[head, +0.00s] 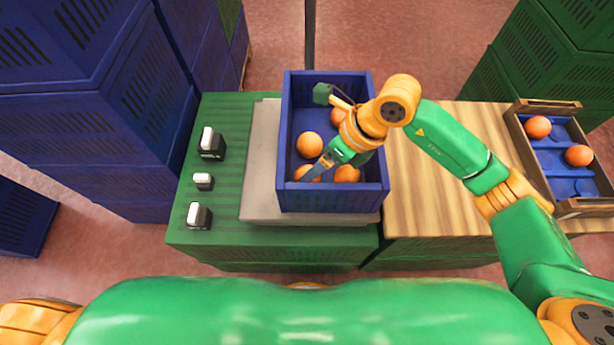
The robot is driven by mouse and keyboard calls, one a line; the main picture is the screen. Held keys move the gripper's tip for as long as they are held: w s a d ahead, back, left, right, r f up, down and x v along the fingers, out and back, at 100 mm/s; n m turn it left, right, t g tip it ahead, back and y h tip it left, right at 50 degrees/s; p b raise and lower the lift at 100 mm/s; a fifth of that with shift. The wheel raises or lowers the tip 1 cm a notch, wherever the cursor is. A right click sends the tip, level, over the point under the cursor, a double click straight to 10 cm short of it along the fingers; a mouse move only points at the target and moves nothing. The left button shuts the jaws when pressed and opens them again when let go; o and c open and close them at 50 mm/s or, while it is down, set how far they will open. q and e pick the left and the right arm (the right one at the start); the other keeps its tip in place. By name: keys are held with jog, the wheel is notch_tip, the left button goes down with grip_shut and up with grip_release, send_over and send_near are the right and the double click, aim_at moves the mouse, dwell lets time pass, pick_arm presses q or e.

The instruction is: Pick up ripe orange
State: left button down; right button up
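A blue crate (333,201) stands on a grey scale plate and holds several oranges. One orange (309,145) lies in its left middle. Two more, a front left orange (306,174) and a front right orange (347,173), lie near the front wall. Another orange (339,116) is partly hidden behind my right arm. My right gripper (318,166) reaches down into the crate, close to the front left orange. I cannot tell whether its fingers are open or shut, or whether they touch the orange. My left gripper is not in view.
A wooden-framed tray (567,208) with a blue liner and two oranges, one at the back (537,127) and one in front (579,156), stands at the right. The wooden tabletop (435,195) between is clear. Small devices (203,182) line the left side. Stacked crates flank the table.

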jog(key=x, duration=0.4)
jog(key=shift+f, duration=0.2)
jog(key=shift+r, duration=0.1)
jog(key=c, duration=1.1)
